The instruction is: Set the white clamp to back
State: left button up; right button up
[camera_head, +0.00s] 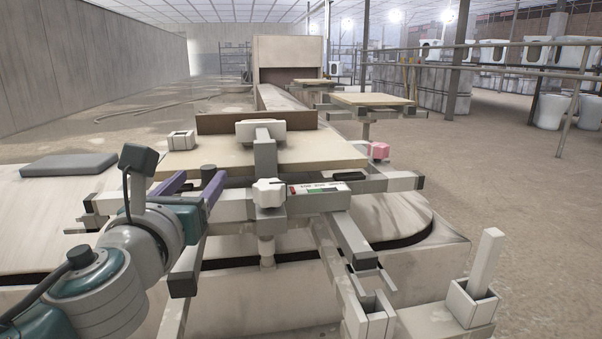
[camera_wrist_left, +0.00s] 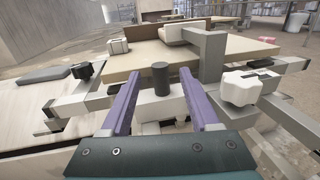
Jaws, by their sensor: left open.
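The white clamp is a lobed white knob (camera_head: 268,193) on the near bar of the turntable frame, beside a small label strip (camera_head: 318,188) with red and green patches. In the left wrist view the white knob (camera_wrist_left: 240,90) is right of my fingers. My left gripper (camera_head: 204,174) has purple fingers and is open, left of the knob and apart from it. In the left wrist view a dark upright cylinder (camera_wrist_left: 160,78) on a pale block shows between the open fingers (camera_wrist_left: 158,70), with gaps at both sides. My right gripper does not show.
A pale board (camera_head: 330,153) lies behind the bar, with a white block on a grey post (camera_head: 264,150) at its near edge. A pink knob (camera_head: 379,150) is farther right. A black knob (camera_wrist_left: 82,70) is on the left bar. A white post (camera_head: 487,260) stands in a socket at right.

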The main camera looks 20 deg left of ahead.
aim_at(206, 171)
pick_arm(q)
jog(key=b+x, duration=0.1)
jog(key=x, duration=0.4)
jog(key=shift+w+a+b, duration=0.1)
jog(key=shift+w+b, duration=0.1)
jog(key=shift+b, duration=0.1)
grip_shut()
dwell(1.1)
